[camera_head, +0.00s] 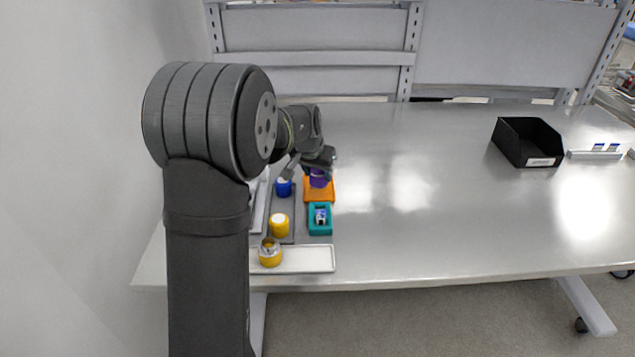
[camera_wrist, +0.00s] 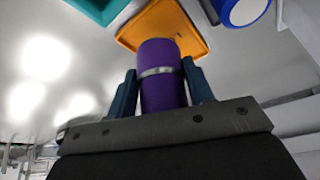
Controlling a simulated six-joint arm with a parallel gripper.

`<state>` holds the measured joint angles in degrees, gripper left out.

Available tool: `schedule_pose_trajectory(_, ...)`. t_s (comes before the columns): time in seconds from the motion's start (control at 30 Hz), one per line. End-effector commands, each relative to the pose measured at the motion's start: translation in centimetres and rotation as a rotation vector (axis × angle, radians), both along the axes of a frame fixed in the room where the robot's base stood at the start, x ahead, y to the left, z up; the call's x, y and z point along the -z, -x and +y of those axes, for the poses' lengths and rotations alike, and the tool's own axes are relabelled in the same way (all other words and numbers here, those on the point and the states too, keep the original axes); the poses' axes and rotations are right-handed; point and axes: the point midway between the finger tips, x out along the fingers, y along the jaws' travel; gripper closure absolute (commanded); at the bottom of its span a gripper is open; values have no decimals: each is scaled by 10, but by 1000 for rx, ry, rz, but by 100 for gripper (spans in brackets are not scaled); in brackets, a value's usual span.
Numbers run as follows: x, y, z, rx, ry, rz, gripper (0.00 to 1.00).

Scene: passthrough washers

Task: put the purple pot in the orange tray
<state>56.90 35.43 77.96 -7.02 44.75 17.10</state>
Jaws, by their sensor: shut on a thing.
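The purple pot (camera_head: 319,178) is between the fingers of my gripper (camera_head: 312,168), which is shut on it. In the wrist view the purple pot (camera_wrist: 160,82) has a grey band around it, and the fingers of my gripper (camera_wrist: 160,92) press on both its sides. The orange tray (camera_head: 320,195) lies on the table directly below or just in front of the pot. In the wrist view the orange tray (camera_wrist: 192,28) shows behind the pot's far end. I cannot tell whether the pot touches the tray.
A teal tray (camera_head: 320,228) with a small item stands next to the orange tray. A blue pot (camera_head: 283,187) and a yellow pot (camera_head: 280,225) stand to the left. Another yellow pot (camera_head: 270,257) is on a white tray (camera_head: 310,260). A black bin (camera_head: 527,143) is far right; the table between is clear.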

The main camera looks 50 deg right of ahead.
Motion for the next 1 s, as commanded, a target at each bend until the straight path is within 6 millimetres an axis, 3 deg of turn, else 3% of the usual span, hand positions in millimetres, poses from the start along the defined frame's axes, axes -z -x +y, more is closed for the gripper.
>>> schedule_pose_trajectory(0.23, 35, 1, 0, 0, -3, 1, 81)
schedule_pose_trajectory(0.63, 40, 1, 0, 1, -2, 0, 81)
schedule_pose_trajectory(0.67, 40, 1, 0, 1, -2, 0, 47)
schedule_pose_trajectory(0.73, 40, 1, 0, 1, -2, 0, 33)
schedule_pose_trajectory(1.0, 40, 1, 0, 1, -2, 0, 31)
